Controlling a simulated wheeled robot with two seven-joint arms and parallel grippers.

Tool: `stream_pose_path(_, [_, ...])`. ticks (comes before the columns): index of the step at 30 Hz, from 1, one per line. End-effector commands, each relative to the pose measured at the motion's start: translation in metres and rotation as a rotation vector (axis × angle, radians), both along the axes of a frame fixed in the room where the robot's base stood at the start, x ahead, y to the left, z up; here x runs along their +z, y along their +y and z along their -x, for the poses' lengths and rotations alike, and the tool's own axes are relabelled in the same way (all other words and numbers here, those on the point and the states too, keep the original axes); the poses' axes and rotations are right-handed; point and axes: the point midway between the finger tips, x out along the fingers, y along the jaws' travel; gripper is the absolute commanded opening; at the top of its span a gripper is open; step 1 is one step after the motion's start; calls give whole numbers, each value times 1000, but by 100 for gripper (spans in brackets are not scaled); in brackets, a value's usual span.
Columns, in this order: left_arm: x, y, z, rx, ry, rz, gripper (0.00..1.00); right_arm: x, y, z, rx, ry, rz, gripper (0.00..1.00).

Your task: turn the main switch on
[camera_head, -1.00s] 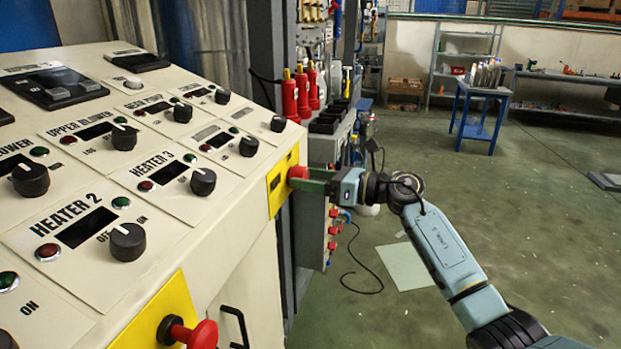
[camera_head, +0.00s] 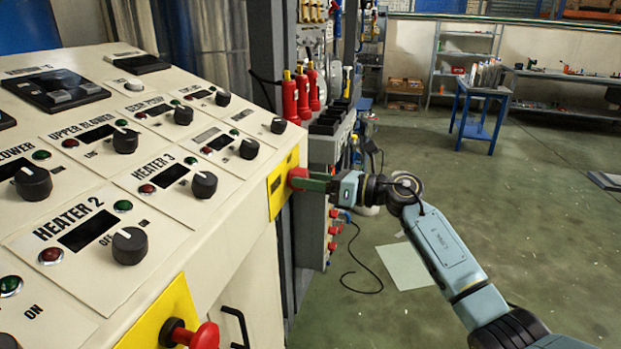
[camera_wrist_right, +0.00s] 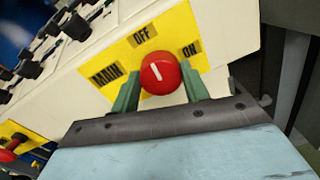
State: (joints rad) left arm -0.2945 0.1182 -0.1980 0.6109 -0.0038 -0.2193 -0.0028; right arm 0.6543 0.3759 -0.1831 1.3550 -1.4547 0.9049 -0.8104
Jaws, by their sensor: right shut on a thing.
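The main switch is a round red knob (camera_wrist_right: 160,73) with a white mark, on a yellow plate (camera_wrist_right: 205,35) with the labels MAIN, OFF and ON. In the right wrist view the white mark points up and slightly left, towards OFF. My right gripper (camera_wrist_right: 161,92) has its green fingers on either side of the knob and is shut on it. In the head view the knob (camera_head: 297,178) shows at the panel's right end, with my right gripper (camera_head: 313,183) reaching it from the right. My left gripper is not in view.
The sloped control panel (camera_head: 225,245) carries several black knobs and lamps. Another red knob (camera_head: 205,337) sticks out on a yellow plate at the front. A dark post (camera_head: 268,75) and red bottles (camera_head: 303,95) stand behind. The floor to the right is mostly clear.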

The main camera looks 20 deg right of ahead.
Motion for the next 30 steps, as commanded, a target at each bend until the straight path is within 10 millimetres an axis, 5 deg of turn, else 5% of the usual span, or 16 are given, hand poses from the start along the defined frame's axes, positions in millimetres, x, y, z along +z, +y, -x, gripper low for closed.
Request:
stream_pose_path(13, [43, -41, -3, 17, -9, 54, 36, 3, -1, -1, -2, 301, -198, 22])
stream_pose_path(30, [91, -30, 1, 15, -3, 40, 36, 3, -2, -2, -4, 749, -502, 22])
